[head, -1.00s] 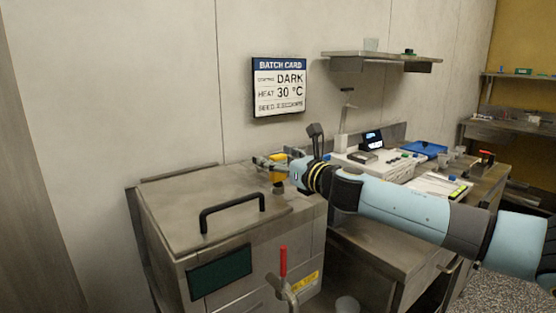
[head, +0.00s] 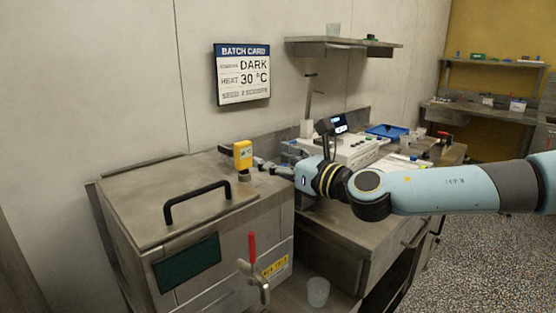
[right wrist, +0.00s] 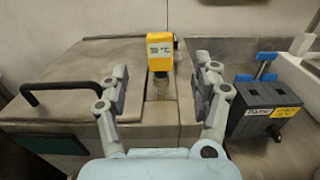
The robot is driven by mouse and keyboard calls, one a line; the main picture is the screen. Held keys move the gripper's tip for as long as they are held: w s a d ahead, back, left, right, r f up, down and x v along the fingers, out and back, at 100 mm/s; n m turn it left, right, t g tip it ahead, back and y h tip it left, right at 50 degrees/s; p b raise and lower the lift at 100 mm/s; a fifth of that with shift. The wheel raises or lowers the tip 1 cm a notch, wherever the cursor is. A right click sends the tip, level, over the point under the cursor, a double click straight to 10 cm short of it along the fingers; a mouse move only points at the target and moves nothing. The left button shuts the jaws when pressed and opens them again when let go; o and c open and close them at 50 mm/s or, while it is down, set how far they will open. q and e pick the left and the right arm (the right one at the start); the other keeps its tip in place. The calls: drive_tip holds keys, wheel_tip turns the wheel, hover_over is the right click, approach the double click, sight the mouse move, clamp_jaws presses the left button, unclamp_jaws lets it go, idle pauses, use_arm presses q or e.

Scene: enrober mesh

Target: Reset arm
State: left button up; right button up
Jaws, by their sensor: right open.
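My right arm reaches in from the right in the head view. Its gripper (head: 265,165) is open and empty, just right of a yellow thermometer unit (head: 243,154) on the steel machine's top. In the right wrist view the open fingers (right wrist: 163,90) frame the yellow unit (right wrist: 160,50), which stands beyond them, upright and apart from them. Its display reads a temperature in °C, with digits too small to be sure of. My left gripper is not in view.
A steel machine (head: 130,205) with a black handle (head: 197,203) and red-handled valve (head: 252,247) fills the left front. A batch card (head: 242,75) hangs on the wall. A cluttered bench stands behind my arm. A dark box (right wrist: 265,118) sits right of the fingers.

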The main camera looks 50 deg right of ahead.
drive_tip(key=shift+s+a, duration=0.1)
drive_tip(key=shift+s, duration=0.25)
idle(0.4)
